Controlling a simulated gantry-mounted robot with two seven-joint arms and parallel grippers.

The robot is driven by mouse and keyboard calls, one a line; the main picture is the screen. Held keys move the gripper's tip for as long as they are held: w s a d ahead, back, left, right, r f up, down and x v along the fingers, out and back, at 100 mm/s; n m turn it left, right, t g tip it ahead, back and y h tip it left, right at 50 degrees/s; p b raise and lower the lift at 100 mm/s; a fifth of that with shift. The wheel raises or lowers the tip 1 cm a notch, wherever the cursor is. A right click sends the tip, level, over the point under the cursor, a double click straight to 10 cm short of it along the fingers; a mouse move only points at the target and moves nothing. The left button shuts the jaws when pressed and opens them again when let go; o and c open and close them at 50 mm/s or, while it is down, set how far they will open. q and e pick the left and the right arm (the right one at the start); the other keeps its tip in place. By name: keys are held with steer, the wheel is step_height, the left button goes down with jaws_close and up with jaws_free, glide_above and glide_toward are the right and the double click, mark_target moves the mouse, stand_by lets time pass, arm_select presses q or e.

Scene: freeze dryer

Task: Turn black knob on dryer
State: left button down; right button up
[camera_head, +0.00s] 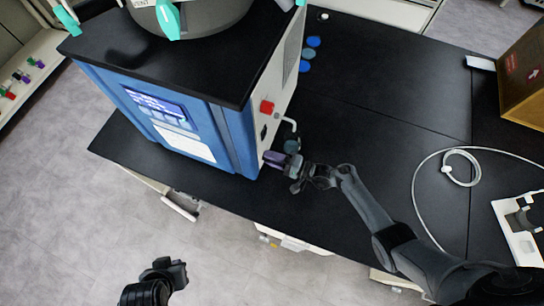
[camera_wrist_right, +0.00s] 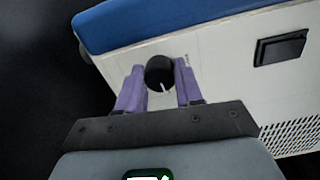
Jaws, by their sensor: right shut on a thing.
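The freeze dryer (camera_head: 215,135) is a blue box with a black top, standing on the black bench. Its black knob (camera_wrist_right: 159,72), with a white pointer line, is on the white side panel in the right wrist view. My right gripper (camera_wrist_right: 161,84) has its purple fingers on either side of the knob, shut on it. In the head view the right gripper (camera_head: 276,160) is at the lower front corner of the dryer's right side and hides the knob. My left gripper (camera_head: 164,269) is at the lower left, over the floor, away from the dryer; its fingers are not clear.
A red switch (camera_head: 267,107) and a bent pipe (camera_head: 289,122) are on the dryer's side above the right gripper. A black rocker switch (camera_wrist_right: 281,48) is right of the knob. Blue discs (camera_head: 312,42), a white cable (camera_head: 455,168) and a cardboard box (camera_head: 522,75) are on the bench.

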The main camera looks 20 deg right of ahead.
steer(key=shift+m, duration=0.3)
steer(key=o, duration=1)
steer(key=shift+o, duration=0.2)
steer(key=shift+s+d, duration=0.1)
steer(key=v, duration=1)
steer(key=shift+s+d, duration=0.2)
steer(key=shift+s, duration=0.05)
